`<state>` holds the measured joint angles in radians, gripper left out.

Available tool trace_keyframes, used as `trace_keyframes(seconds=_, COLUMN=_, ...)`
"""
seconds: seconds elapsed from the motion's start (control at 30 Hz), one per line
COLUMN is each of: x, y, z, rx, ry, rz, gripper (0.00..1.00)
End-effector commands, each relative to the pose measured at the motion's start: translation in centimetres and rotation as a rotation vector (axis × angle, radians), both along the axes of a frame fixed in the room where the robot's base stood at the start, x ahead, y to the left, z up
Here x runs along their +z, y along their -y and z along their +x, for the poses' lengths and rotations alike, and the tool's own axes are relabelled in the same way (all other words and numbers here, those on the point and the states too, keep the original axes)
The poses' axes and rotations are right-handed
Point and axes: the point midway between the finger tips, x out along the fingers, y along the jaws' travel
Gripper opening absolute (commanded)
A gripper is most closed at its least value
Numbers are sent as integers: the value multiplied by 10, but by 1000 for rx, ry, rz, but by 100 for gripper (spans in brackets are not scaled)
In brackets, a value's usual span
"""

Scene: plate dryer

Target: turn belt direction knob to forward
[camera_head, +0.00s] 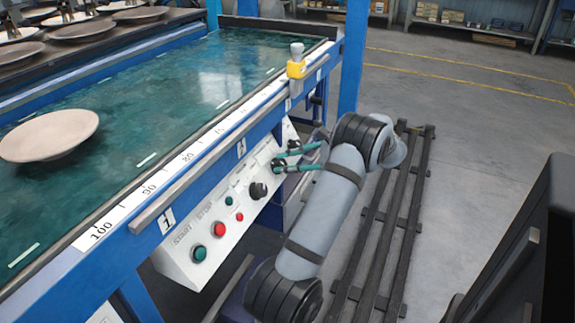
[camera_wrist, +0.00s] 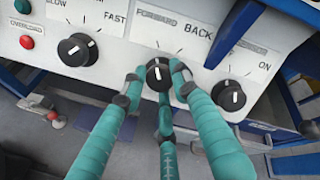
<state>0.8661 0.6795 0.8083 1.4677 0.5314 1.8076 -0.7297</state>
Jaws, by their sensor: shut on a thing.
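The belt direction knob (camera_wrist: 158,74) is black and round with a white mark, on the white control panel (camera_wrist: 125,48) under the words FORWARD and BACK. Its mark points roughly upward; the exact setting is hard to tell. My gripper (camera_wrist: 157,83), with teal fingers, is shut on the knob, with fingertips at its left, right and lower side. In the head view my gripper (camera_head: 283,160) reaches the panel from the right, and its fingers largely hide the knob there.
The SLOW/FAST knob (camera_wrist: 78,50) is close on the left, and an ON knob (camera_wrist: 229,95) close on the right. Green start (camera_head: 200,253) and red stop (camera_head: 219,229) buttons are farther left. The belt (camera_head: 150,100) carries a plate (camera_head: 48,135).

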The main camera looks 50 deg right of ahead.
Motion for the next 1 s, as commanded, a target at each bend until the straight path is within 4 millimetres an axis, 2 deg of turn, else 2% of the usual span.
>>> trace_keyframes(seconds=0.33, x=3, y=-3, z=3, rx=7, ry=6, rz=2, gripper=3)
trace_keyframes(seconds=0.37, x=3, y=-3, z=3, rx=7, ry=6, rz=2, gripper=29)
trace_keyframes(seconds=0.4, x=3, y=-3, z=3, rx=8, ry=6, rz=2, gripper=32)
trace_keyframes(seconds=0.67, x=2, y=-2, z=2, rx=6, ry=3, rz=2, gripper=47)
trace_keyframes(seconds=1.0, x=2, y=0, z=-3, rx=3, ry=2, rz=1, gripper=47)
